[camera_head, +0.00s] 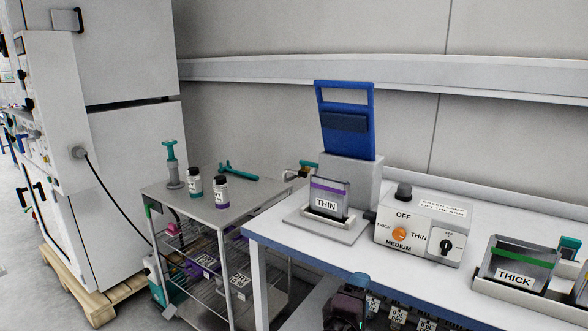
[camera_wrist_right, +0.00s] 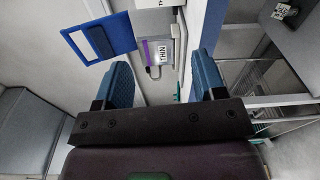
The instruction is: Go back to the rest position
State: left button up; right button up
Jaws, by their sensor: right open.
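My right gripper (camera_head: 347,305) shows at the bottom of the head view, low in front of the white bench; its fingertips are hard to make out there. In the right wrist view the right gripper (camera_wrist_right: 165,75) has its two blue fingers wide apart with nothing between them. The plate marked THIN (camera_head: 328,197) stands in a holder on the bench, beyond the gripper. It also shows in the right wrist view (camera_wrist_right: 159,54). My left gripper is in neither view.
The white bench (camera_head: 372,262) carries a blue-handled device (camera_head: 346,120), a control box (camera_head: 421,230) and a plate marked THICK (camera_head: 516,265). A steel cart (camera_head: 215,225) with two bottles and teal tools stands left of it. Labelled items hang under the bench's front edge.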

jog(key=s+d+f+m+g+y, duration=0.2)
jog(key=s+d+f+m+y, duration=0.2)
jog(key=s+f, duration=0.7)
jog(key=s+d+f+m+g+y, duration=0.2)
jog(key=s+d+f+m, duration=0.6)
jog(key=s, duration=1)
notch_tip(320, 180, down, 4)
jog(key=d+y, duration=0.2)
jog(key=shift+s+y, duration=0.2)
jog(key=shift+y, duration=0.2)
